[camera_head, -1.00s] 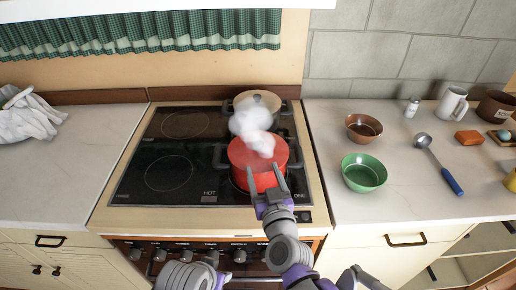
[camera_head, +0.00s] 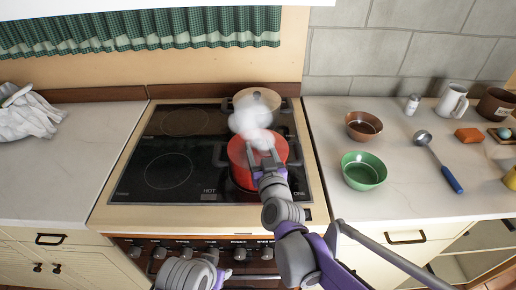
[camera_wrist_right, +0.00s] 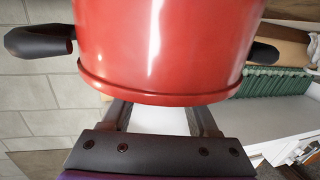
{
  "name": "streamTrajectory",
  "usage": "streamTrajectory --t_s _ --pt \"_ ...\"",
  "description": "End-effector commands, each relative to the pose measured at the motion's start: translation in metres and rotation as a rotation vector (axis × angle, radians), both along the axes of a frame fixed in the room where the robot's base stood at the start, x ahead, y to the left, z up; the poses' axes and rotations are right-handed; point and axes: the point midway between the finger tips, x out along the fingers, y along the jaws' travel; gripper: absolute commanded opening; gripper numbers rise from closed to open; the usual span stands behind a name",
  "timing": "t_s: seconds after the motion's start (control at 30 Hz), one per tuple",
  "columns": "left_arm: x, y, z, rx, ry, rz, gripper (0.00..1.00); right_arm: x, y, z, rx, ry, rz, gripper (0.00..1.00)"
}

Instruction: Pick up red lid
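The red lid (camera_head: 240,152) sits on the red pot on the front right burner, partly hidden by steam and my right gripper. The pot (camera_wrist_right: 165,40) fills the top of the right wrist view, with a dark handle on each side. My right gripper (camera_head: 265,152) is over the lid with its two fingers spread apart. In the right wrist view the fingers pass behind the pot's rim, so their tips are hidden. I cannot tell whether they touch the lid or its knob. My left gripper (camera_head: 217,265) is low in front of the oven knobs, small and unclear.
A lidded light pot (camera_head: 262,97) stands on the burner behind. White steam (camera_head: 250,117) rises between the pots. A green bowl (camera_head: 363,171), a brown bowl (camera_head: 363,126) and a ladle (camera_head: 437,160) are on the right counter. The left burners are clear.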

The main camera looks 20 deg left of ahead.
Motion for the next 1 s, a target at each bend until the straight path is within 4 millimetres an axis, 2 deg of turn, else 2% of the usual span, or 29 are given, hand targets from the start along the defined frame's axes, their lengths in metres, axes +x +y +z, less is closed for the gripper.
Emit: streamTrajectory --t_s 0.03,0.3,0.73,0.87,1.0 --pt "0.000 0.000 0.000 0.000 0.000 0.000 0.50 0.000 0.000 0.000 0.000 0.000 0.000 0.49" --pt "0.000 0.000 0.000 0.000 0.000 0.000 0.50 0.000 0.000 0.000 0.000 0.000 0.000 0.00" --pt "0.000 0.000 0.001 0.000 0.000 0.000 0.50 0.000 0.000 0.003 0.000 -0.001 0.000 0.00" --pt "0.000 0.000 0.004 0.000 -0.001 0.000 0.50 0.000 0.000 0.020 0.000 -0.001 0.000 0.00" --pt "0.001 0.000 0.009 0.000 -0.003 0.000 0.50 -0.001 0.000 0.049 0.000 -0.001 -0.001 0.00"
